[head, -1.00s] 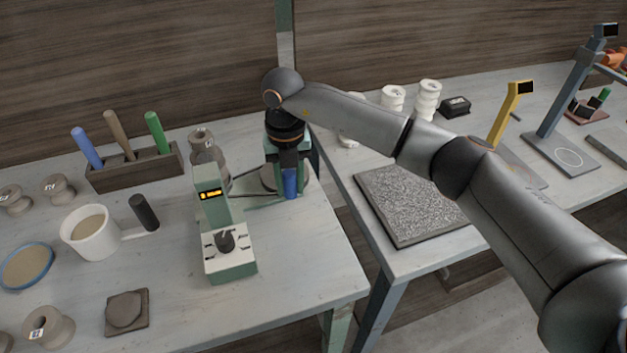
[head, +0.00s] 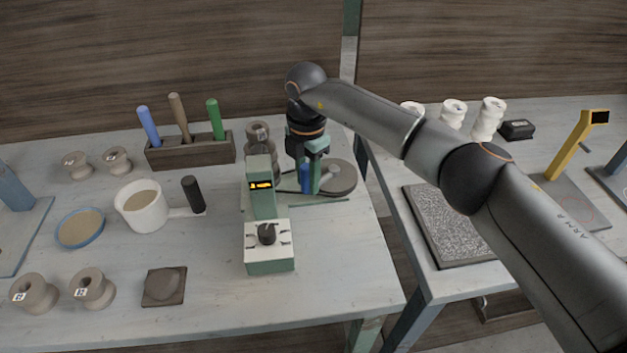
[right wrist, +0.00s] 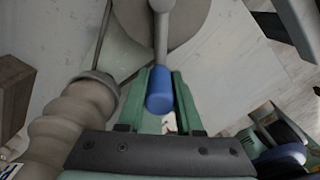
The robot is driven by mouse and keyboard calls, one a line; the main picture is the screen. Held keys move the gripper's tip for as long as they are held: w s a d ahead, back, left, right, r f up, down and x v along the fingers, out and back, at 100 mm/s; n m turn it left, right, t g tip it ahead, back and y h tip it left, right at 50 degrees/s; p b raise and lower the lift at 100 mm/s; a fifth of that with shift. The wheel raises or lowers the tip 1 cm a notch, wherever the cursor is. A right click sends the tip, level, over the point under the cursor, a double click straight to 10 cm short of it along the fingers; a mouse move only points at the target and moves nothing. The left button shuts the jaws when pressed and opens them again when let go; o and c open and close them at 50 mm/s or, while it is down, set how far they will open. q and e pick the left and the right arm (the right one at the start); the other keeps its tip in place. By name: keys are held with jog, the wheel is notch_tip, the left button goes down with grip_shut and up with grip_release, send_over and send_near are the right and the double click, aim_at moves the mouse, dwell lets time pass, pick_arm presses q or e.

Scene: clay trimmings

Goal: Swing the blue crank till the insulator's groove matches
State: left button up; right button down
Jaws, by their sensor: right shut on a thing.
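The blue crank handle (head: 306,178) stands upright by the left side of a round grey disc (head: 341,180) on the green machine. My right gripper (head: 308,163) comes down from above and is shut on it. In the right wrist view, the blue handle (right wrist: 160,92) sits between the two green fingers, on a grey crank arm. The ribbed grey-brown insulator (head: 257,137) stands upright behind the machine's display post (head: 261,200); it also shows at the left of the right wrist view (right wrist: 68,125). I cannot make out its groove. My left gripper is out of view.
Grey spools lie farther left. A speckled slab (head: 445,222) lies on the right table, across a gap.

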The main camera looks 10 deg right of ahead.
jog(key=shift+w+a+r+m, duration=0.1)
jog(key=shift+w+a+m, duration=0.05)
jog(key=shift+w+m, duration=0.15)
dwell(0.4)
jog(key=c, duration=0.6)
grip_release()
notch_tip(320, 180, up, 12)
jog(key=shift+r+b, duration=0.2)
jog(key=shift+b, duration=0.2)
